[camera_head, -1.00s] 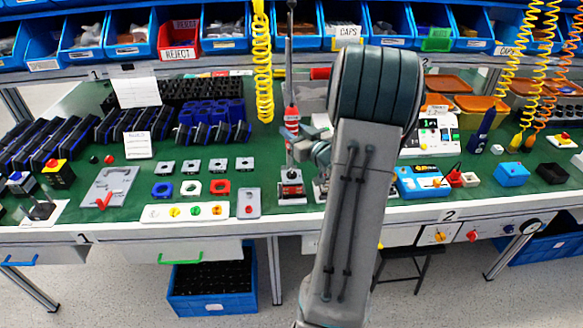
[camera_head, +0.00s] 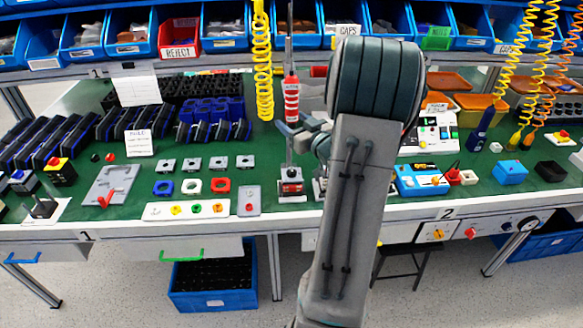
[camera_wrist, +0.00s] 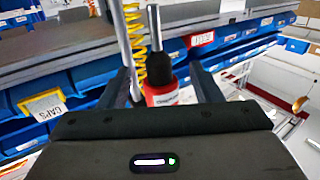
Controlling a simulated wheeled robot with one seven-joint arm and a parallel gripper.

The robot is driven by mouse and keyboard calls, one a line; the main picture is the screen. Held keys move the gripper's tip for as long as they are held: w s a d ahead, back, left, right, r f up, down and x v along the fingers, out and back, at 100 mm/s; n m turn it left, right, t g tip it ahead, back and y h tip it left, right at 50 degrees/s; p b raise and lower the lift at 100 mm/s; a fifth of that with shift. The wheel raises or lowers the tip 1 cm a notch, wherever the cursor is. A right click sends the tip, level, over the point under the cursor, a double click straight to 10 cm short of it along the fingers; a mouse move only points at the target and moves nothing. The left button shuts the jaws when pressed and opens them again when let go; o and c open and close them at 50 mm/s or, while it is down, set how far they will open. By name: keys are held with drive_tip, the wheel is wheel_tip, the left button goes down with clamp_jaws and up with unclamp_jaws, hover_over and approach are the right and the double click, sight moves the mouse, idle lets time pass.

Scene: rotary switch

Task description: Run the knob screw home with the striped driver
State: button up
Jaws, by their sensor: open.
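The striped driver (camera_head: 291,98), with red and white bands, hangs upright above the bench in the head view. In the wrist view its red body (camera_wrist: 163,95) and black upper end show between the two fingers. My gripper (camera_head: 293,128) is open beside the driver's lower part; its fingers also show in the wrist view (camera_wrist: 165,83), with gaps to the driver.
A metal post rises close by the driver. A yellow coiled hose (camera_head: 264,60) hangs to its left. Blue bins (camera_head: 225,28) line the back.

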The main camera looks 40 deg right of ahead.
drive_tip(key=s, duration=0.7)
drive_tip(key=shift+b, duration=0.4)
drive_tip(key=shift+a, duration=0.1)
idle(0.4)
